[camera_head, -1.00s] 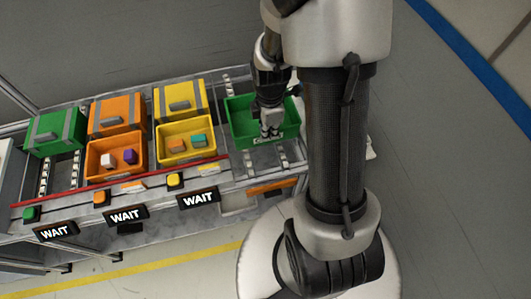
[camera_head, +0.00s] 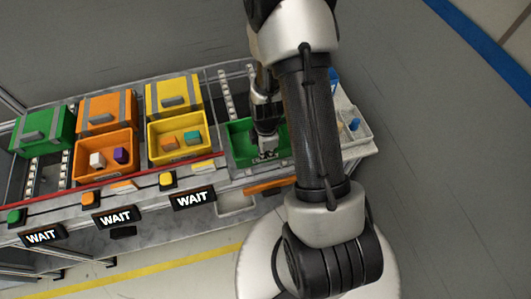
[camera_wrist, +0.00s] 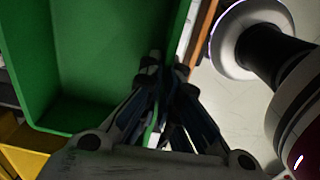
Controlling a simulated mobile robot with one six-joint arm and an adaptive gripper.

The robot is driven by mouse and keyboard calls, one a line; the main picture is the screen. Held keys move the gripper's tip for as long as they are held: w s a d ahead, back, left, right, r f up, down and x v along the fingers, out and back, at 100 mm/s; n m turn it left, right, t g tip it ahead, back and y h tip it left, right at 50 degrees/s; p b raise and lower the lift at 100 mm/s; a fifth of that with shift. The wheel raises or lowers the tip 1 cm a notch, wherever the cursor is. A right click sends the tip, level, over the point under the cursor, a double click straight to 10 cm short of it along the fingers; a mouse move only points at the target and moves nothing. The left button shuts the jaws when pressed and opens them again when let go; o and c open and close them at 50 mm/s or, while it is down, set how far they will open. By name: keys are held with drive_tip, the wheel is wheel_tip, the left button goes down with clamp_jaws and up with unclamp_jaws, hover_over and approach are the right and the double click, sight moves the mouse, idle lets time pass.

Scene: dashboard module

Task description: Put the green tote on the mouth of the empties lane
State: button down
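The green tote (camera_head: 243,157) is an open, empty box at the right end of the rack, over the front part of the roller lane right of the yellow tote. My gripper (camera_head: 267,152) is at its front wall. In the wrist view, the tote (camera_wrist: 95,60) fills the upper left, and my gripper's fingers (camera_wrist: 158,95) close on its rim from both sides. The empties lane (camera_head: 228,95) shows rollers behind the tote. My arm hides the tote's right side. I cannot tell whether its base rests on the lane or hangs slightly above.
An orange tote (camera_head: 80,157) and a yellow tote (camera_head: 155,150) with small blocks stand to the left, lidded boxes behind them. A red rail (camera_head: 135,178) and WAIT signs (camera_head: 116,217) run along the front. A side table (camera_head: 352,150) with a tray is on the right.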

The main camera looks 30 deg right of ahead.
drive_tip(key=shift+r, duration=0.1)
drive_tip(key=c, duration=1.8)
unclamp_jaws()
